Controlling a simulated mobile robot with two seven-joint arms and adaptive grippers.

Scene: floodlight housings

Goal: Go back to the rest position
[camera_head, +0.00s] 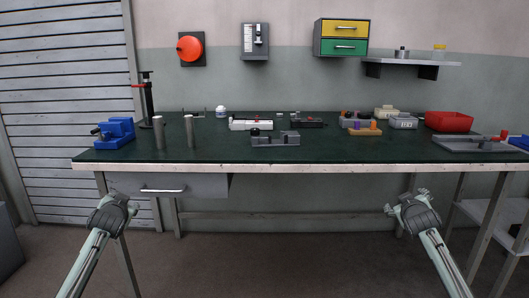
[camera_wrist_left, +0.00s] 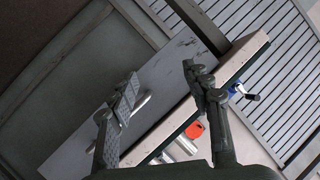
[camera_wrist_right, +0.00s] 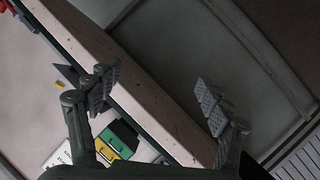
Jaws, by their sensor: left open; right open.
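My left gripper (camera_head: 119,203) is open and empty. It hangs in front of the workbench, below the tabletop and near the drawer. In the left wrist view its two fingers (camera_wrist_left: 160,98) stand wide apart with nothing between them. My right gripper (camera_head: 410,198) is also open and empty, in front of the bench's right part and below the tabletop. In the right wrist view its fingers (camera_wrist_right: 160,95) are spread with the bench edge behind them. Both grippers are apart from the bench and from everything on it.
The green-topped workbench (camera_head: 350,150) carries a blue vise (camera_head: 116,133), two metal cylinders (camera_head: 159,132), a grey fixture (camera_head: 275,139), a white housing (camera_head: 251,124) and a red bin (camera_head: 449,121). A drawer (camera_head: 195,186) hangs under its left side. The floor before it is clear.

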